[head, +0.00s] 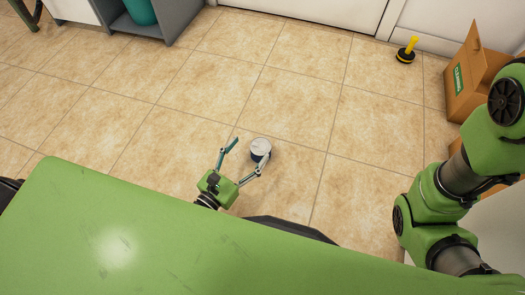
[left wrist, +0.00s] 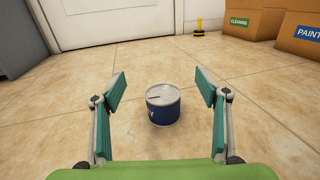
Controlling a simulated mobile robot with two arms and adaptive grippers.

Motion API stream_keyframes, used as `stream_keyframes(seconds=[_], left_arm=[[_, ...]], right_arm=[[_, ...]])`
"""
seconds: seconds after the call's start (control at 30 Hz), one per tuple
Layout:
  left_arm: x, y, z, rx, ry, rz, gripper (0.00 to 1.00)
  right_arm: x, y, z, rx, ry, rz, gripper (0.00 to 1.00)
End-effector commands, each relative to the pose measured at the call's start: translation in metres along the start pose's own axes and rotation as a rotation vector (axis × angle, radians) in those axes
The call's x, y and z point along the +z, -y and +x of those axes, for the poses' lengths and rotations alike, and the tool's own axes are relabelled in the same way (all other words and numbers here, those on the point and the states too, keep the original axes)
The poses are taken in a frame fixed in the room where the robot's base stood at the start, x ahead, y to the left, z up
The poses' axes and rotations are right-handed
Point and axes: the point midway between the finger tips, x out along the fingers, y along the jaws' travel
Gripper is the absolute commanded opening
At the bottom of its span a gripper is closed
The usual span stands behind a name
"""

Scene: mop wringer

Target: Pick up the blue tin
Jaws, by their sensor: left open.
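The blue tin (head: 260,147) stands upright on the tiled floor in the head view, its pale lid facing up. In the left wrist view the tin (left wrist: 163,106) shows a dark blue side with a light letter and a grey-white lid. My left gripper (head: 250,150) is open, its two teal-padded fingers spread. In the left wrist view the left gripper (left wrist: 161,90) has one finger on each side of the tin, which appears centred ahead between them with gaps on both sides. My right gripper is not in view; only part of my right arm shows at the right.
A yellow-handled black-based object (head: 406,50) stands by the back wall. Cardboard boxes (head: 474,75) stand at the right, one labelled "CLEANING". A grey shelf (head: 180,25) holding a teal object (head: 141,11) is at the upper left. The floor around the tin is clear.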

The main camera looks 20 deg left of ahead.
Motion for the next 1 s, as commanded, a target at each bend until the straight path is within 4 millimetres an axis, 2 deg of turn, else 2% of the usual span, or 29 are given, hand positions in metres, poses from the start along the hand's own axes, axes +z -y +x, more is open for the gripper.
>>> stream_keyframes(seconds=[0.03, 0.37, 0.47, 0.67, 0.8, 1.0], left_arm=[[-0.014, 0.000, 0.000, 0.000, -0.001, -0.001, 0.68], [-0.077, 0.000, 0.000, 0.001, -0.001, -0.003, 0.68], [-0.069, 0.000, 0.019, 0.003, 0.004, -0.004, 0.68], [-0.069, 0.000, 0.038, 0.003, 0.002, -0.005, 0.68], [-0.069, 0.000, 0.060, 0.003, 0.002, -0.005, 0.68], [-0.067, 0.001, 0.076, 0.001, -0.001, -0.005, 0.68]], right_arm=[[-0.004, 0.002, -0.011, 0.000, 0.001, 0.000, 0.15], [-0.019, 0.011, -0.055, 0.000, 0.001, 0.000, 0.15], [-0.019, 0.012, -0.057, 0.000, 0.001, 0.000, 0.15], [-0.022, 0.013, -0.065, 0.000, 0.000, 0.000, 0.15], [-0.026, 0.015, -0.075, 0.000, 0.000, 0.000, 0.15], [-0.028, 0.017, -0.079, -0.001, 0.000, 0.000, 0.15]])
